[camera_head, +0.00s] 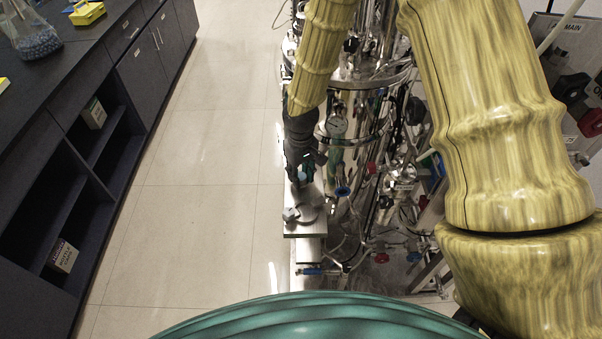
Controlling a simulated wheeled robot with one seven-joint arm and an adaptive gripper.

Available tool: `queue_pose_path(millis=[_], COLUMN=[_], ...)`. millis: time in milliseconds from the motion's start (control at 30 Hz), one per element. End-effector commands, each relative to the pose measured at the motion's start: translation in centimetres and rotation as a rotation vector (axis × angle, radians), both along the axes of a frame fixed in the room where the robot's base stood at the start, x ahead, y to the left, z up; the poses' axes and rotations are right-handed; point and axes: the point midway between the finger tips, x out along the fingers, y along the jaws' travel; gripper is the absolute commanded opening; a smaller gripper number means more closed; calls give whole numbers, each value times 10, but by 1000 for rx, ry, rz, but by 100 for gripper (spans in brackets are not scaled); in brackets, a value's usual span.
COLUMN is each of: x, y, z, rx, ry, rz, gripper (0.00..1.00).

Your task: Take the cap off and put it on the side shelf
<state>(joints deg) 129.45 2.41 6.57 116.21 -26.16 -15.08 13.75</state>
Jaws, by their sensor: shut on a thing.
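My gripper (301,168) is dark and points down beside the steel skid, at the end of my yellow-sleeved arm. It is shut on a small pale blue-grey piece that looks like the cap (302,178), just above a flat metal side shelf (305,231). The gripper hides much of the cap, and I cannot tell whether it touches anything below. A second blue-grey knob-like piece (290,214) is at the shelf's left edge, near a round metal disc (307,215).
Open tiled floor (205,190) lies left. A dark cabinet (150,65) with shelves stands at far left.

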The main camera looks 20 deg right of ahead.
Motion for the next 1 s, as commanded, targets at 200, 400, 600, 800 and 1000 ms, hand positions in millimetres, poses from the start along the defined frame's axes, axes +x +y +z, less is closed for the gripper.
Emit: queue_pose_path(millis=[200, 400, 600, 800, 1000], x=[0, 0, 0, 0, 0], y=[0, 0, 0, 0, 0], z=[-1, -4, -7, -10, -11], rx=[0, 0, 0, 0, 0], ry=[0, 0, 0, 0, 0], rz=[0, 0, 0, 0, 0], gripper=[2, 2, 2, 2, 38])
